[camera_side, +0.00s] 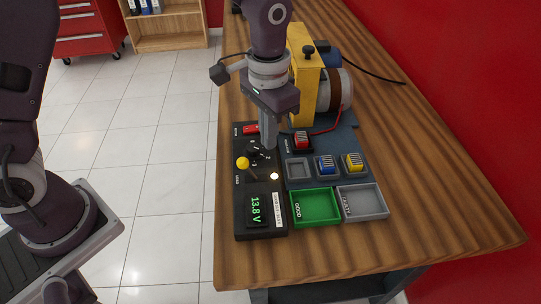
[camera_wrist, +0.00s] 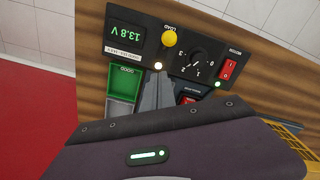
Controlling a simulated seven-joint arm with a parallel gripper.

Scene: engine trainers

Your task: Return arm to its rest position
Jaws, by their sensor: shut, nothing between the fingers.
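My gripper (camera_side: 268,146) is shut and empty. It points down over the black control panel (camera_side: 243,210), close to the rotary knob (camera_side: 255,152). In the wrist view the closed fingers (camera_wrist: 158,75) reach toward the panel near a lit white lamp (camera_wrist: 158,66). I cannot tell whether the fingertips touch the panel. A yellow lever ball (camera_side: 242,162) stands on the panel, and the display (camera_side: 256,208) reads 13.8 V. The red rocker switch (camera_wrist: 229,69) has a green light beside it in the wrist view.
A green tray (camera_side: 314,222) and a grey tray (camera_side: 381,213) sit right of the panel. Behind them are red (camera_side: 301,140), blue (camera_side: 326,164) and yellow (camera_side: 353,161) relay-like blocks. A yellow-framed machine (camera_side: 303,85) stands behind. The wooden table (camera_side: 440,200) is clear at right.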

